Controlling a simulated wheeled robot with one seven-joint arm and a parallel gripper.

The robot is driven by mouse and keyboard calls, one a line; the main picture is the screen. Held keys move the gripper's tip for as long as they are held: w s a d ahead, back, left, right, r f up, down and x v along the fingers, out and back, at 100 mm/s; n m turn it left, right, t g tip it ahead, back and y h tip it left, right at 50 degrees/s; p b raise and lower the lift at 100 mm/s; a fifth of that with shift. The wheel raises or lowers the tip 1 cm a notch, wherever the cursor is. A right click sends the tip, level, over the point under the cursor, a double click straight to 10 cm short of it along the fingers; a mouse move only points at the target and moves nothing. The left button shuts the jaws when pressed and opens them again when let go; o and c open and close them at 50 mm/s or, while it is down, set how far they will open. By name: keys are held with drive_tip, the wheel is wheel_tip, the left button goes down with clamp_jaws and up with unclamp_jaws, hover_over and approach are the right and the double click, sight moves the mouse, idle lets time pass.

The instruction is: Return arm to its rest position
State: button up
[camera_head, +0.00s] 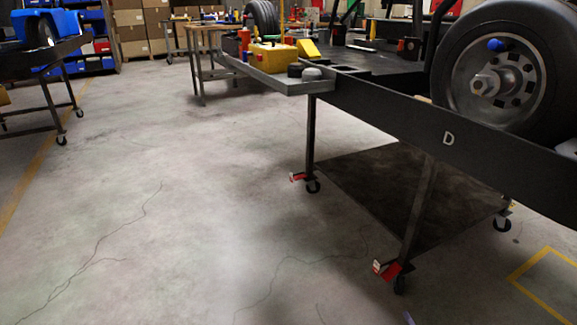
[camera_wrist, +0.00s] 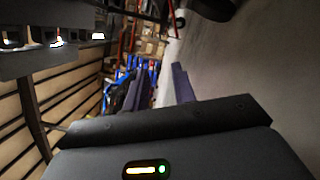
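My gripper (camera_wrist: 158,88) shows in the wrist view, with its dark body and small lit indicators along the bottom. Its two dark fingers stand apart with a gap between them, and I see nothing held in the gap. The wrist view is tilted on its side, looking across the floor toward blue bins and shelves. In the head view my arm is not clearly visible; only a tiny bluish tip shows at the bottom edge, and I cannot tell what it is.
A black kart stand (camera_head: 448,139) marked D, bearing a wheel (camera_head: 458,85), fills the right. Its side tray (camera_head: 290,88) sticks out, near a yellow case (camera_head: 272,56). Another stand (camera_head: 38,62) is at upper left. Open concrete floor (camera_head: 190,190) lies between them.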

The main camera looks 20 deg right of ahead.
drive_tip(key=w+a+r+n+g+y, duration=0.3)
drive_tip(key=a+r+n+g+y, duration=0.15)
drive_tip(key=a+n, duration=0.35)
drive_tip(key=w+a+r+n+g+y, duration=0.25)
drive_tip(key=a+r+n+g, duration=0.25)
drive_tip(key=a+n, duration=0.35)
drive_tip(key=w+a+r+n+g+y, duration=0.2)
drive_tip(key=a+r+n+g+y, duration=0.25)
drive_tip(key=a+n, duration=0.4)
drive_tip(key=s+a+r+n+g+h, duration=0.1)
drive_tip(key=s+a+r+n+h, duration=0.5)
drive_tip(key=a+r+n, duration=0.45)
drive_tip(key=s+a+r+n+g+h, duration=0.2)
drive_tip(key=s+a+r+n+h, duration=0.35)
drive_tip(key=r+n, duration=0.7)
wheel_tip(320, 180, up, 57)
drive_tip(key=s+a+n+y+p, duration=0.1)
drive_tip(key=p, duration=5.7)
drive_tip(key=shift+s+r+n, duration=0.2)
drive_tip(key=shift+s+n, duration=0.2)
drive_tip(key=shift+a, duration=0.1)
drive_tip(key=shift+a, duration=0.15)
